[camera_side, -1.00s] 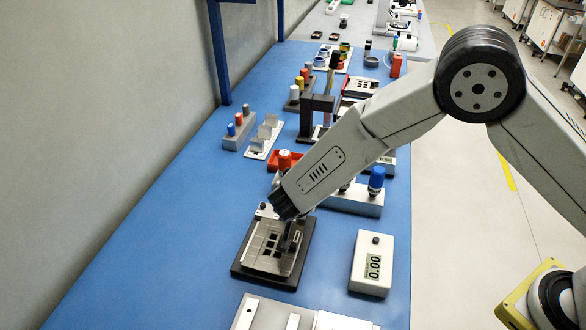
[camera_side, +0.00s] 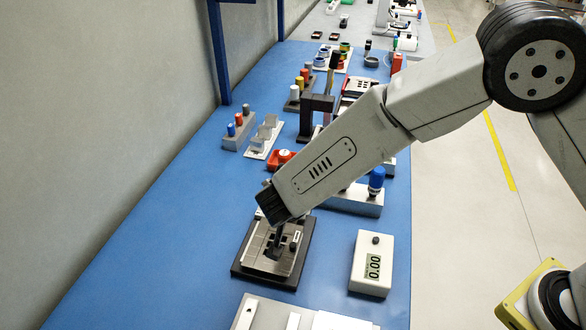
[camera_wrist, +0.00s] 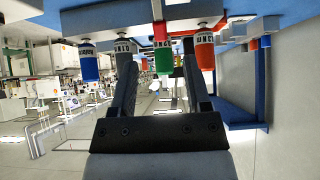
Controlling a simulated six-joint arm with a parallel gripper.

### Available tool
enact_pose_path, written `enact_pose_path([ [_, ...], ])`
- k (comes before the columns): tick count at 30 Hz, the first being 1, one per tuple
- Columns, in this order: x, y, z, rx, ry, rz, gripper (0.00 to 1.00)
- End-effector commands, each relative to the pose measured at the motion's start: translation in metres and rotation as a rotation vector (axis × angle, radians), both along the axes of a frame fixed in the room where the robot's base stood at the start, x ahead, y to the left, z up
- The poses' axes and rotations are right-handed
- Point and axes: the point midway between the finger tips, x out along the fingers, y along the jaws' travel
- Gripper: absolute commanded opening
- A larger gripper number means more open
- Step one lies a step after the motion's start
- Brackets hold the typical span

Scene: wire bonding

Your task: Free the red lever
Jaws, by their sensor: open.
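A green lever (camera_wrist: 163,58) is in the middle and a blue lever (camera_wrist: 88,66) at the left; the blue one also shows in the side view (camera_side: 376,178). My gripper (camera_side: 275,252) is low over a metal plate, apart from the levers. In the wrist view my gripper (camera_wrist: 158,48) is open, with nothing visibly held.
The plate lies on a dark fixture (camera_side: 244,271). A white meter (camera_side: 370,265) reading 0.00 stands to its right. A grey block (camera_side: 355,202) carries the blue lever. A black arch (camera_side: 308,118) and a grey block with pegs (camera_side: 238,135) stand behind. The mat's left side is clear.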

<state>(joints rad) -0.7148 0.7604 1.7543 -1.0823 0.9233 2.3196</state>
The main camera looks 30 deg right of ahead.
Motion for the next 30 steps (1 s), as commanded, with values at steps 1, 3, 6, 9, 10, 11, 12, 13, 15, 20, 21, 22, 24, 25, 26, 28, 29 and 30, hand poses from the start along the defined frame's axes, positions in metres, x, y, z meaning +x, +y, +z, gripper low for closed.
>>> enact_pose_path([
  [1, -0.001, 0.001, 0.002, 0.0, 0.0, 0.001, 0.62],
  [3, -0.003, 0.003, 0.003, 0.0, 0.0, 0.001, 0.62],
  [6, -0.003, 0.003, 0.004, 0.0, 0.0, 0.001, 0.62],
  [9, -0.003, 0.003, 0.004, 0.0, 0.0, 0.001, 0.62],
  [10, -0.003, 0.003, 0.004, 0.0, 0.0, 0.001, 0.62],
  [11, -0.003, 0.003, 0.004, 0.0, 0.0, 0.001, 0.62],
  [12, -0.003, 0.003, 0.004, 0.0, 0.0, 0.001, 0.62],
  [13, -0.003, 0.003, 0.004, 0.0, 0.001, 0.001, 0.62],
  [15, -0.002, 0.002, 0.004, 0.003, 0.006, -0.002, 0.62],
  [20, 0.001, -0.004, 0.006, 0.03, 0.053, -0.015, 0.62],
  [21, 0.002, -0.006, 0.007, 0.042, 0.073, -0.02, 0.62],
  [22, 0.003, -0.008, 0.008, 0.051, 0.089, -0.023, 0.62],
  [24, 0.006, -0.012, 0.01, 0.082, 0.128, -0.028, 0.62],
  [25, 0.008, -0.014, 0.011, 0.097, 0.145, -0.029, 0.62],
  [26, 0.009, -0.016, 0.013, 0.113, 0.162, -0.03, 0.62],
  [28, 0.013, -0.019, 0.015, 0.151, 0.199, -0.028, 0.62],
  [29, 0.014, -0.021, 0.017, 0.168, 0.213, -0.027, 0.62],
  [30, 0.016, -0.022, 0.019, 0.191, 0.228, -0.024, 0.62],
])
